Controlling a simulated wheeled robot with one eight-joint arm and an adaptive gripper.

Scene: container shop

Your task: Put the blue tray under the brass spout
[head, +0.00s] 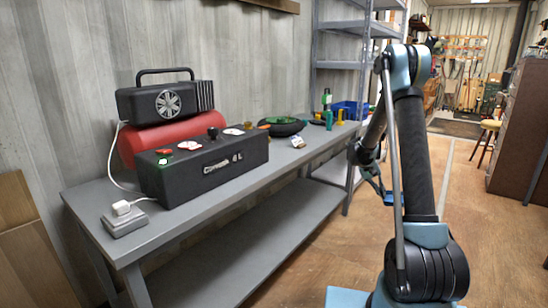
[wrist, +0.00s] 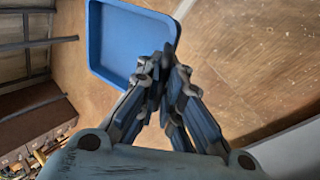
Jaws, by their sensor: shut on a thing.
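The blue tray (wrist: 128,42) fills the upper middle of the wrist view, a shallow open box with rounded corners that looks empty. My gripper (wrist: 168,58) is shut on the tray's near right rim and holds it above the wooden floor. In the head view my arm hides most of the gripper, and only a small blue patch, probably the tray (head: 389,199), shows beside it, out past the bench's front edge. I cannot make out a brass spout in either view.
The grey bench (head: 190,222) runs along the wall. It carries a black control box (head: 205,170), a red tank (head: 140,138), a dark round pan (head: 282,127), a yellow cylinder (head: 340,117) and a blue bin (head: 350,109). Shelving (head: 340,64) stands behind; floor right is open.

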